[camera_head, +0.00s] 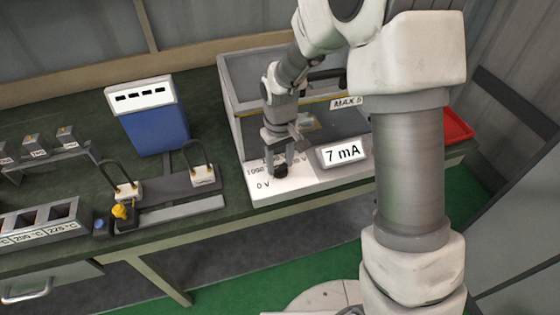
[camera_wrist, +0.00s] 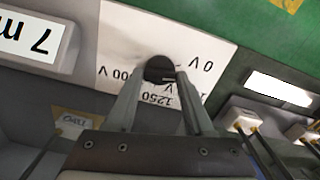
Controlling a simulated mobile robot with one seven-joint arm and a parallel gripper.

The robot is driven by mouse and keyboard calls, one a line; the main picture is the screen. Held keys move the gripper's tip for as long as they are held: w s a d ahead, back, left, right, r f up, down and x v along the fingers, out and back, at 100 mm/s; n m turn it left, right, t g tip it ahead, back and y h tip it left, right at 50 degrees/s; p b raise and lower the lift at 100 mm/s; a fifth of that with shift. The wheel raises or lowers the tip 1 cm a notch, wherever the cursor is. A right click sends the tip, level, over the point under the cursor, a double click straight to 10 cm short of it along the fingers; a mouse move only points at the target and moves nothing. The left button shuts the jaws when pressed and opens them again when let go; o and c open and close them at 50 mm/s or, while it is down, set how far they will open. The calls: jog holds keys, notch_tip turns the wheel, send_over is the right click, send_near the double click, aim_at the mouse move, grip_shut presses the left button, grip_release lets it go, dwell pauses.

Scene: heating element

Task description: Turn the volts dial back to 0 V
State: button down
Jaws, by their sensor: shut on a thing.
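The volts dial is a small round black knob (camera_head: 280,172) on the white front panel (camera_head: 300,184) of a grey box-like unit. It also shows in the wrist view (camera_wrist: 157,66), with "0 V" printed on one side and "1000 V" and "1250" printed around it. My gripper (camera_head: 279,164) points down over the panel. In the wrist view its two fingers (camera_wrist: 160,78) stand on either side of the dial and are shut on it. A pale mark shows on the dial, but I cannot tell clearly which value it faces.
A "7 mA" display (camera_head: 342,152) stands on the panel right of the dial. The grey unit (camera_head: 237,118) has a "MAX 5" label. Left are a metal stand with padlock-like pieces (camera_head: 203,175), a blue box (camera_head: 156,130) and a slotted rack (camera_head: 40,222). A red tray (camera_head: 457,125) lies right.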

aim_at(280, 166)
jog(key=shift+n, duration=1.7)
jog(key=shift+c, duration=1.4)
grip_release()
notch_tip(280, 166, up, 18)
jog(key=p, duration=0.2)
jog(key=shift+f, duration=0.25)
jog(key=s+d+r+m+t, duration=0.2)
jog(key=s+d+r+m, duration=0.2)
jog(key=s, duration=0.5)
jog(key=s+d+r+m+t, duration=0.3)
jog(key=s+d+r+m, duration=0.2)
jog(key=s+d, duration=0.3)
jog(key=shift+s+d+t, duration=0.3)
jog(key=shift+s+d, duration=0.05)
jog(key=shift+s, duration=0.9)
